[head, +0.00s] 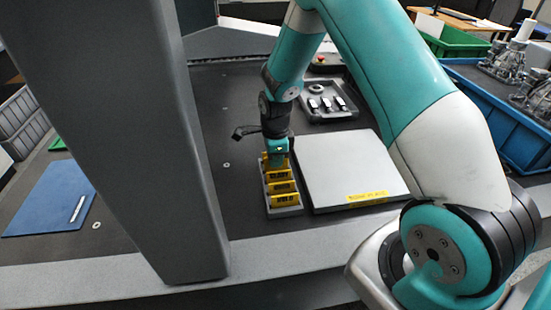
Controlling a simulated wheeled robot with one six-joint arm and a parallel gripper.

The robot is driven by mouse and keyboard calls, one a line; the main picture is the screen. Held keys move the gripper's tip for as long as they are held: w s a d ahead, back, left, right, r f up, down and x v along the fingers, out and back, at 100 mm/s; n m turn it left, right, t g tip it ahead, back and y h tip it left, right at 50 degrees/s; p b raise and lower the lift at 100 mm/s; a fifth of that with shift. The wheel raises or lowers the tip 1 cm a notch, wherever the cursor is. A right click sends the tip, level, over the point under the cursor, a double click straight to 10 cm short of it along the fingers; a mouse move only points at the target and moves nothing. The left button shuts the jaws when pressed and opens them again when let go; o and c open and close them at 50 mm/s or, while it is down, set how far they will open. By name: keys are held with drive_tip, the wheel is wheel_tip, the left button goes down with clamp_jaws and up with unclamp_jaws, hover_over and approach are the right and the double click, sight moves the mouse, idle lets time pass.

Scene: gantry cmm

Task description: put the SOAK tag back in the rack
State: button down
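A small grey rack (290,212) stands on the dark table to the left of a large pale plate. Several yellow tags stand in it one behind the other, among them a front tag (285,199) and one further back (278,174). Their dark lettering is too small to read, so I cannot tell which is the SOAK tag. My gripper (277,163) points down at the rack's far end, with yellow showing right at its fingertips. I cannot tell whether the fingers are closed on a tag there, or whether that tag sits in the rack.
The pale plate (350,165) with a yellow label lies close to the rack's right. A grey tray (316,114) of small parts is behind it. A thick grey column (135,120) stands at left. A blue mat (45,205) with a pen (77,209) lies beyond it.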

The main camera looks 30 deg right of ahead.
drive_tip(key=shift+f, duration=0.15)
drive_tip(key=shift+f+b, duration=0.3)
drive_tip(key=shift+f, duration=0.1)
drive_tip(key=c, duration=1)
unclamp_jaws()
drive_tip(key=shift+r+p, duration=2.85)
drive_tip(key=shift+r, duration=0.65)
